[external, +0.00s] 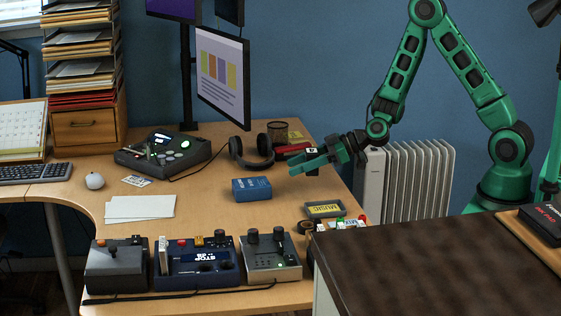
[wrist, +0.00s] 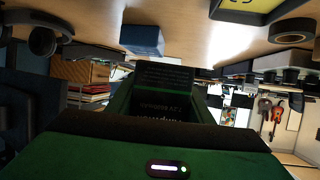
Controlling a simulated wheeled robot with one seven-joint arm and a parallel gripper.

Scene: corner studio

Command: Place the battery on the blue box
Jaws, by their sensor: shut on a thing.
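The blue box (external: 252,189) lies on the wooden desk, left of and below my gripper in the external view. It also shows near the top of the wrist view (wrist: 142,40), where the desk appears upside down. My green gripper (external: 311,161) is above the desk's right part, shut on a small dark object, which looks like the battery (external: 312,150). In the wrist view the dark battery (wrist: 163,75) sits between the green fingers, its lower part shaded. The battery is apart from the blue box.
Headphones (external: 252,151), a mesh cup (external: 278,133) and a red item (external: 294,149) stand behind the box. A yellow-labelled case (external: 325,209) lies to its right front. Control boxes (external: 197,264) line the front edge.

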